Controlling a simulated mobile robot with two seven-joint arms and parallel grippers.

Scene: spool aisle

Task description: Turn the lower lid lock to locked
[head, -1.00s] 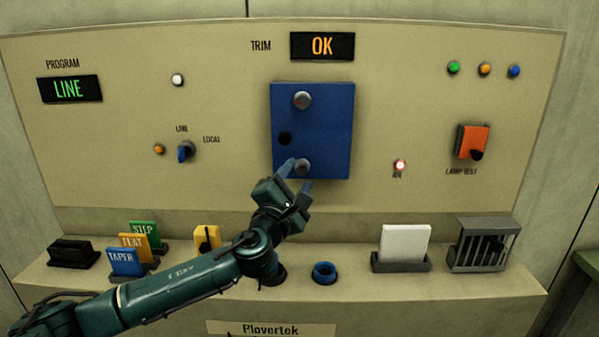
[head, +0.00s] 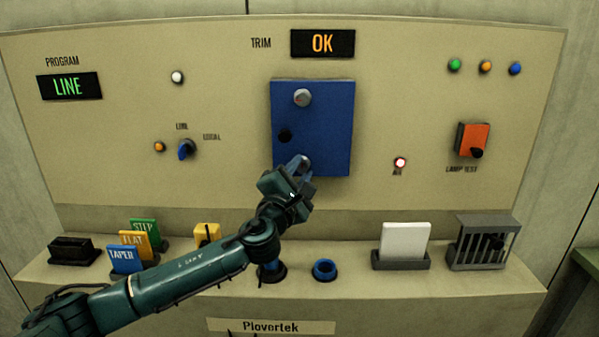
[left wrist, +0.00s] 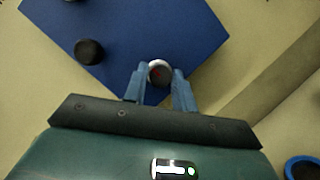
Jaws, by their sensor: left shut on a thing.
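The blue lid (head: 325,125) is flat against the panel, with a round grey upper lock (head: 302,98) and a dark round knob (head: 284,136) at its left edge. The lower lid lock (left wrist: 159,72) is a round grey knob with a small red mark on its face, seen in the left wrist view. My left gripper (head: 302,164) has its blue fingers on either side of the lower lock, shut on it. In the head view the gripper partly hides that lock. My right gripper is in neither view.
A selector switch (head: 185,150) is left of the lid, and a lit red lamp (head: 400,162) is right. On the ledge below stand coloured cards (head: 126,259), a blue ring (head: 324,270), a white card (head: 405,243) and a grey cage (head: 482,243).

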